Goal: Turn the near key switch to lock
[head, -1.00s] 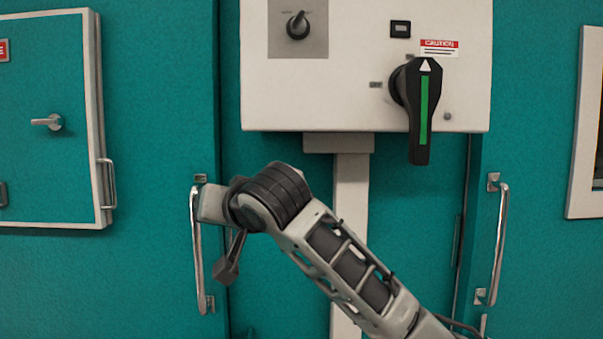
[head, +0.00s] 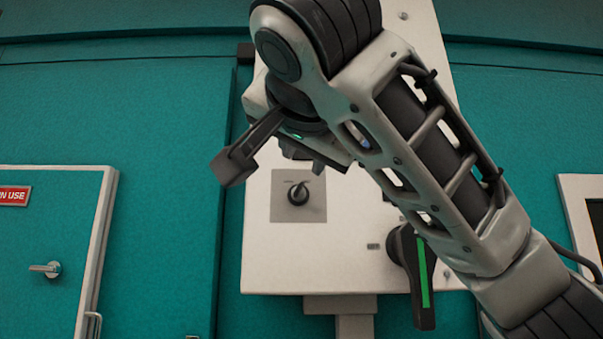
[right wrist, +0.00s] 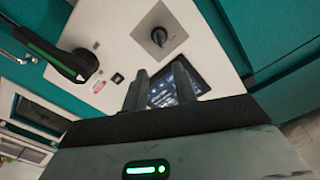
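The key switch (head: 298,193) is a small black knob on a square grey plate on the white control box (head: 262,250). In the head view its handle tilts up and slightly right; its labels are too small to read. It also shows in the right wrist view (right wrist: 159,37). My right gripper (head: 318,153) is raised in front of the box, just above the switch in the picture and not touching it. In the right wrist view its two dark fingers (right wrist: 161,70) are apart with nothing between them. My left gripper is not in view.
A large black rotary handle with a green stripe (head: 422,275) is on the box, right of the switch, partly behind my right arm. A dark screen (right wrist: 178,86) shows beyond the fingers. A teal door with a lever handle (head: 46,269) is at left.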

